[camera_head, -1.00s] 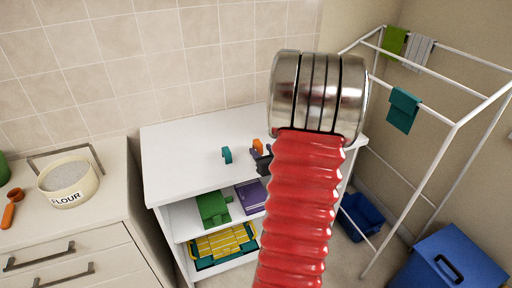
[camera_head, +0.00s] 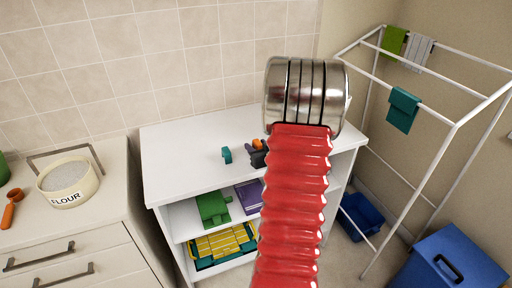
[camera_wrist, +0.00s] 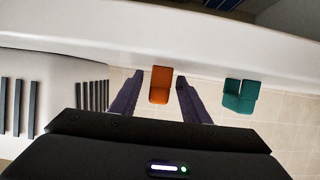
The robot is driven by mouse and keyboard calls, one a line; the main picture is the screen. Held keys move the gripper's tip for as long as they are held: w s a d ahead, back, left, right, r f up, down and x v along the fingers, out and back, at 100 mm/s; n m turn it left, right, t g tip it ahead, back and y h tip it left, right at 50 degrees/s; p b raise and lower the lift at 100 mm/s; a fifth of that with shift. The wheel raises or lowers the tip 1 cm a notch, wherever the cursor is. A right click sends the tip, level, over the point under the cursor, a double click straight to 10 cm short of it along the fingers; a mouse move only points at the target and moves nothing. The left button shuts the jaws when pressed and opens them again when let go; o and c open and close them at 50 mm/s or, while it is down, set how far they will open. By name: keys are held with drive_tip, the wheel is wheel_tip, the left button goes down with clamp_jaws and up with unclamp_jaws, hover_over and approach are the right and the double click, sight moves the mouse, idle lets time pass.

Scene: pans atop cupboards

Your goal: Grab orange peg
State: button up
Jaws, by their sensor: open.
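The orange peg (camera_wrist: 160,86) shows in the wrist view between the two purple fingers of my gripper (camera_wrist: 158,97). The fingers are open, with a gap on each side of the peg. In the head view the orange peg (camera_head: 257,143) is a small patch on top of the white shelf unit (camera_head: 180,150), mostly hidden by my gripper (camera_head: 258,155). My red and metal arm covers the area just right of it. A teal peg (camera_head: 227,155) stands to the left on the same top; it also shows in the wrist view (camera_wrist: 240,96).
The shelves below hold a green piece (camera_head: 213,208), a purple piece (camera_head: 249,195) and a yellow and teal crate (camera_head: 222,243). A white drying rack (camera_head: 455,125) stands to the right. A flour tin (camera_head: 68,184) sits on the left counter.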

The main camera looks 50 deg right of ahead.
drive_tip(key=shift+c, duration=0.2)
clamp_jaws()
idle(0.6)
